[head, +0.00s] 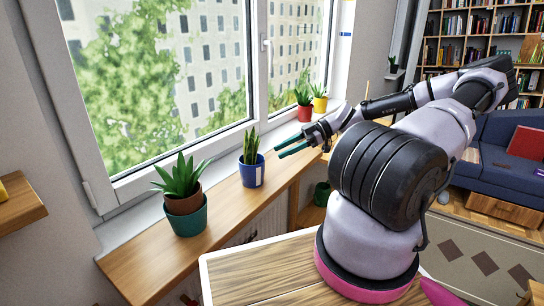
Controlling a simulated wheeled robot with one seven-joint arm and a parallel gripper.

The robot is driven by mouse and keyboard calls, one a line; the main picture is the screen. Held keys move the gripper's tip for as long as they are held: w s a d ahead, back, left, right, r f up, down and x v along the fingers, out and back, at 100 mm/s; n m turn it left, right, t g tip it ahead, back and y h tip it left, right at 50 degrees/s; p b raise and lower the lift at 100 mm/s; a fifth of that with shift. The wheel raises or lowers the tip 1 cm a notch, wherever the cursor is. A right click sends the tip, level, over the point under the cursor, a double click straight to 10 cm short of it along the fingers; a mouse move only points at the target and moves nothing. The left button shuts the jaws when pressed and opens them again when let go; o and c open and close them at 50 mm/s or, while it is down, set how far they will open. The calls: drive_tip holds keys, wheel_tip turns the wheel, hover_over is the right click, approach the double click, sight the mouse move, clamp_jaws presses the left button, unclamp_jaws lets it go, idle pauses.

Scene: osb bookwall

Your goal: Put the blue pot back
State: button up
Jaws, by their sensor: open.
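The blue pot (252,175) holds a small upright plant with long green leaves and has a pale patch on its side. It stands upright on the wooden windowsill (150,262), near the middle of its length. My gripper (279,151) is open, with two dark teal fingers pointing left toward the blue pot. The fingertips are to the right of the pot and look apart from it. Nothing shows between the fingers.
A teal pot (187,220) with a brown inner pot and spiky plant stands nearer on the sill. A red pot (304,112) and a yellow pot (320,104) stand farther along. The window (190,80) borders the sill. A dark green pot (322,193) sits lower, below the sill.

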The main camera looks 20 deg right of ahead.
drive_tip(key=s+a+f+m+g+h, duration=0.1)
drive_tip(key=s+a+m+g+h, duration=0.1)
drive_tip(key=s+m+g+h, duration=0.15)
drive_tip(key=s+a+r+m+t+h, duration=0.1)
drive_tip(key=s+r+m, duration=0.4)
drive_tip(key=r, duration=0.5)
drive_tip(key=s+a+r+m+t+h, duration=0.1)
drive_tip(key=s+r+m+t+h, duration=0.3)
drive_tip(key=r+m, duration=0.3)
drive_tip(key=s+a+r+m+t+h, duration=0.1)
drive_tip(key=s+r+m+t+h, duration=0.2)
drive_tip(key=r, duration=1.2)
drive_tip(key=shift+s+a+m+t, duration=0.3)
drive_tip(key=shift+s+m+t, duration=0.45)
drive_tip(key=shift+s+m, duration=0.95)
